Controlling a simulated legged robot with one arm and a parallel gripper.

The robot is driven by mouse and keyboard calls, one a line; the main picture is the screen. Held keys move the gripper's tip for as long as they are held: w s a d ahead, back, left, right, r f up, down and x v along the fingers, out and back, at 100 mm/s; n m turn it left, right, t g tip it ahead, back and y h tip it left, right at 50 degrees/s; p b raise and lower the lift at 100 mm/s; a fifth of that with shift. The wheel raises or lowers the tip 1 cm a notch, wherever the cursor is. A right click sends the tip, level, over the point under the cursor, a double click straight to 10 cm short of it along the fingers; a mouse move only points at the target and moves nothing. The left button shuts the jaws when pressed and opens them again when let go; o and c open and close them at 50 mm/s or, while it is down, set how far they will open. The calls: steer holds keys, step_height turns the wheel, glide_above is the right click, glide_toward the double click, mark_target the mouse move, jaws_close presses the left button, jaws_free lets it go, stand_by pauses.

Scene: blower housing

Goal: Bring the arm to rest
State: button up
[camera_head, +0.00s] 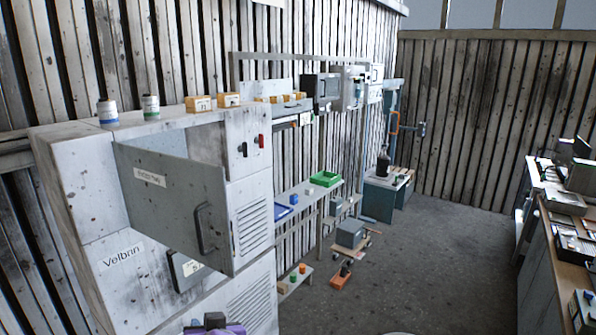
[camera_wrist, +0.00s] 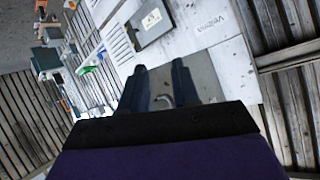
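My gripper (camera_head: 212,322) shows only as a dark tip with a purple part at the bottom edge of the head view, in front of the lower white cabinet. Most of the arm is out of view. In the wrist view its two dark fingers (camera_wrist: 158,72) stand apart with a gap between them and hold nothing. The grey door (camera_head: 172,200) of the upper white cabinet stands swung open, with a dark handle (camera_head: 203,229). In the wrist view a grey panel (camera_wrist: 205,78) lies behind the fingers, and a curved piece shows between them. I cannot tell any contact.
The white cabinet (camera_head: 75,190) fills the left, with jars and yellow boxes on top. A wall shelf with a green tray (camera_head: 325,178) and a low cart (camera_head: 350,236) stand beyond. A cluttered workbench (camera_head: 565,235) is at right. The floor (camera_head: 440,260) between is clear.

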steer(key=s+d+f+g+h+b, duration=0.2)
steer(key=s+d+f+g+b, duration=0.55)
steer(key=d+f, duration=0.75)
steer(key=s+d+f+m+g+h+b, duration=0.1)
steer(key=s+d+f+g+h+b, duration=0.1)
steer(key=s+d, duration=0.6)
steer(key=s+d+f+m+g+h+b, duration=0.1)
steer(key=s+d+f+g+h+b, duration=0.1)
steer(key=s+d+f+b, duration=0.3)
steer(key=s+d, duration=0.3)
steer(key=s, duration=0.3)
steer(key=shift+d+f+m+g, duration=0.35)
steer(key=shift+m, duration=0.05)
